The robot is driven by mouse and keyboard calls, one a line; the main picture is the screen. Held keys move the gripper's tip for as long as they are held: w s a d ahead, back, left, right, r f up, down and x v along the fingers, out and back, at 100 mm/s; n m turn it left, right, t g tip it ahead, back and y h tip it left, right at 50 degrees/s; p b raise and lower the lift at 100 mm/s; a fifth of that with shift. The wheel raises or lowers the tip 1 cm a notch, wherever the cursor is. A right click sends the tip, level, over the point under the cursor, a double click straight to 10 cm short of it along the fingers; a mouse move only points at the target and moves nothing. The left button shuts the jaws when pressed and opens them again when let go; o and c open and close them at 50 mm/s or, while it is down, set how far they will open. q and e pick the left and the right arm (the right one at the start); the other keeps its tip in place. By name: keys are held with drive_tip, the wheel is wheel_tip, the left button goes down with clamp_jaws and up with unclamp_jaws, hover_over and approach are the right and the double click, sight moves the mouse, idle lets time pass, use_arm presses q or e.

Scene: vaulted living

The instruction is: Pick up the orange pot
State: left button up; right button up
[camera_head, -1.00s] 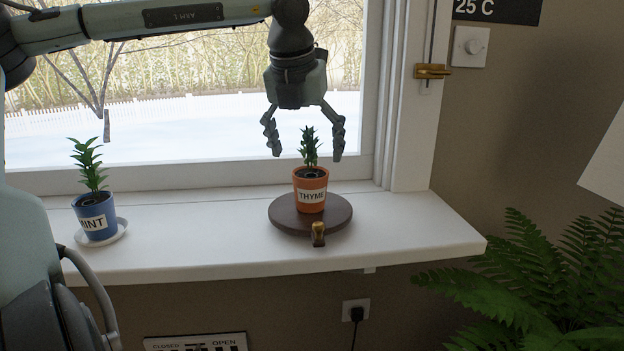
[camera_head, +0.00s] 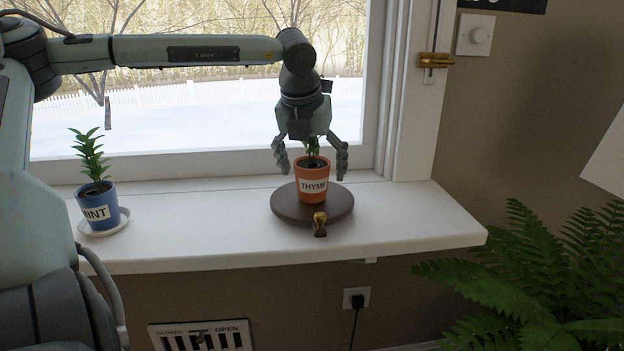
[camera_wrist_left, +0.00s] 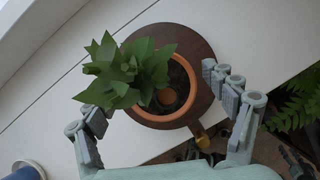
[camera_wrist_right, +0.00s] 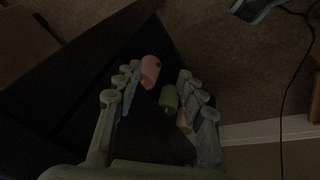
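The orange pot (camera_head: 312,185), labelled THYME and holding a green plant, stands upright on a round dark wooden board (camera_head: 341,207) on the windowsill. My left gripper (camera_head: 311,168) is open above the pot, its fingers on either side of the plant. In the left wrist view the pot's rim (camera_wrist_left: 166,119) and leaves show from above, between and ahead of the open fingers (camera_wrist_left: 160,105). The fingers look apart from the pot. My right gripper (camera_wrist_right: 155,95) is open and shows only in its own dim wrist view.
A blue pot (camera_head: 97,208) labelled MINT stands on a white saucer at the left of the sill (camera_head: 200,235). A small brass-and-dark object (camera_head: 320,224) is at the board's front edge. A fern (camera_head: 540,275) is at right. Pink (camera_wrist_right: 150,70) and green (camera_wrist_right: 169,97) objects show in the right wrist view.

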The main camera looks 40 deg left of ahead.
use_arm(q)
drive_tip(key=c, duration=1.5)
drive_tip(key=shift+r, duration=0.2)
